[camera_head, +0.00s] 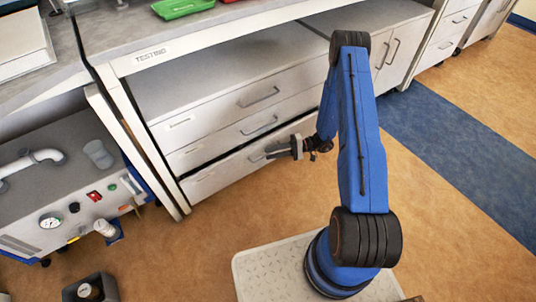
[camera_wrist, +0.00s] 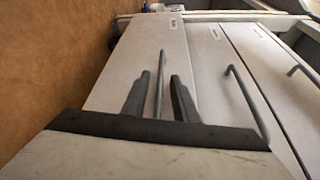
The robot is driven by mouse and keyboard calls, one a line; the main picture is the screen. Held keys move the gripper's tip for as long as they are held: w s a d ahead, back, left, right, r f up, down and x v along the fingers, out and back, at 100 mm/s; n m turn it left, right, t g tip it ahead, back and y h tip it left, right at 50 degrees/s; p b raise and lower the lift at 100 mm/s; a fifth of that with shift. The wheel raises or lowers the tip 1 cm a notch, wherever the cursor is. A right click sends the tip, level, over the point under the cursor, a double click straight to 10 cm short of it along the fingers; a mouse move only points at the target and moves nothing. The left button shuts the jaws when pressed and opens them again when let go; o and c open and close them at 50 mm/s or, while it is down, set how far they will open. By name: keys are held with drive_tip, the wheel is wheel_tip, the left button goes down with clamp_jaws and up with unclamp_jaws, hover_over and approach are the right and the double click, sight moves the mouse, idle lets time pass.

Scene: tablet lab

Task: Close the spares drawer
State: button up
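The bottom drawer (camera_head: 213,179) of the bench unit marked TESTING stands slightly out, with a dark gap along its top edge. Its small label cannot be read, so I cannot confirm it is the spares drawer. My gripper (camera_head: 272,150) is at this drawer's handle and hides part of it. In the wrist view the drawer front (camera_wrist: 120,75) lies on the left, beside the floor. The gripper's two dark fingers (camera_wrist: 160,92) are apart, one on each side of the handle bar (camera_wrist: 160,72), with gaps showing between bar and fingers.
The middle drawer (camera_head: 215,145) and top drawer (camera_head: 205,118) above look shut. A grey equipment cart (camera_head: 60,200) with gauge and pipe stands left. A dark bin (camera_head: 92,287) is on the floor at lower left. Floor in front of the drawers is clear.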

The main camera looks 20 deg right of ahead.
drive_tip(key=shift+a+f, duration=0.1)
drive_tip(key=shift+a, duration=0.95)
clamp_jaws()
drive_tip(key=shift+w, duration=0.1)
idle(0.6)
